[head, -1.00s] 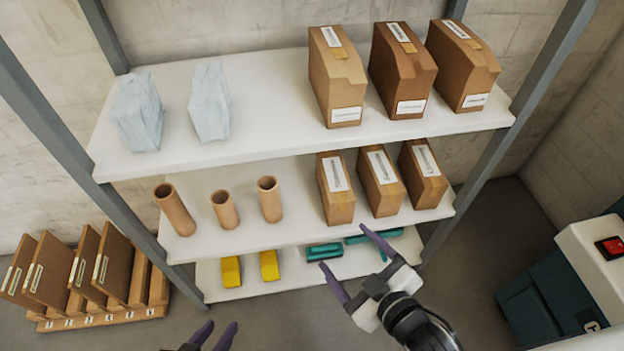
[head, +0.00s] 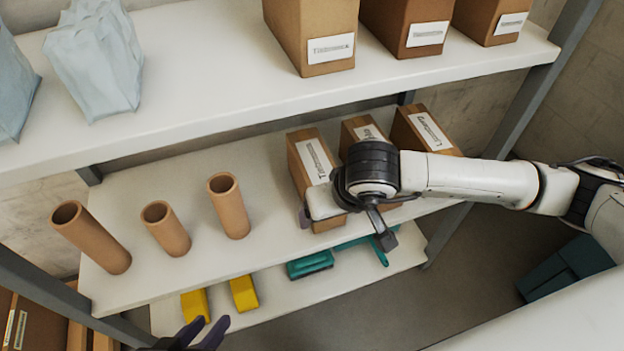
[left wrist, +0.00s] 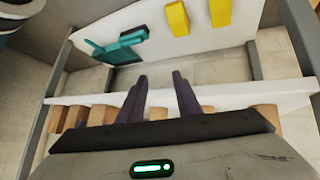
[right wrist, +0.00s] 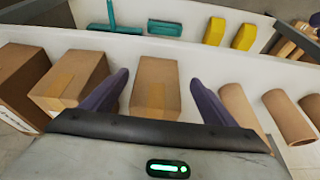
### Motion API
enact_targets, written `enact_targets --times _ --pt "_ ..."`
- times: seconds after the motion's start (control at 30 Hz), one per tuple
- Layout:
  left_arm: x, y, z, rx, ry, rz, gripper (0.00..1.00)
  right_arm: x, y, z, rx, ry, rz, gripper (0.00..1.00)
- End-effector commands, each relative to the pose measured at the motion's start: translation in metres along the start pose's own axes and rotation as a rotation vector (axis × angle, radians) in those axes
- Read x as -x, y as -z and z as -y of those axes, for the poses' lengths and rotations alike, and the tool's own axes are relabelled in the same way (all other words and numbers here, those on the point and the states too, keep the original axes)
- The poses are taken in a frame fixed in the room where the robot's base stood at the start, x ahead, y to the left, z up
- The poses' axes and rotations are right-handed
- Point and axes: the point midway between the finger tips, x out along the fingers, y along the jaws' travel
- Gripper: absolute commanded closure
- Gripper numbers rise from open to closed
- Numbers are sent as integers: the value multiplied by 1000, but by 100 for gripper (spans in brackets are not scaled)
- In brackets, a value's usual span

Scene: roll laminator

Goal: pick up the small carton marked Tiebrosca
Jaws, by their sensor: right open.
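The small carton marked Tiebrosca (head: 312,160) stands upright at the left end of the carton row on the middle shelf; its label is only partly readable. My right arm covers its lower part in the head view. In the right wrist view the carton (right wrist: 155,92) lies between the spread purple fingers of my right gripper (right wrist: 160,80), with a visible gap on each side. The gripper is open. My left gripper (head: 203,331) is low at the bottom edge of the head view, empty, its fingers apart.
Two more small cartons (head: 427,128) stand to the right on the same shelf, partly behind my arm. Three brown tubes (head: 229,206) stand to the left. Larger cartons (head: 310,25) are on the top shelf. Yellow blocks (head: 244,293) and teal tools (head: 310,264) lie below.

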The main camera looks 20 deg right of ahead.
Motion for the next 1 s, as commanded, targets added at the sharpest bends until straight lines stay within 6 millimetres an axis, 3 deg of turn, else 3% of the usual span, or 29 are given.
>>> enact_targets --times 0.17,0.4,0.73,1.0 --pt "-1 0 -1 -2 -3 3 69 -4 12 -5 13 -21 -14 20" --pt "-5 -2 -3 -12 -15 19 69 -20 51 -3 10 -16 -13 20" --pt "-8 -5 -5 -19 -25 38 69 -31 79 -3 10 -14 -12 20" --pt "-14 -12 -7 -32 -40 71 69 -47 117 -2 10 -13 -11 20"
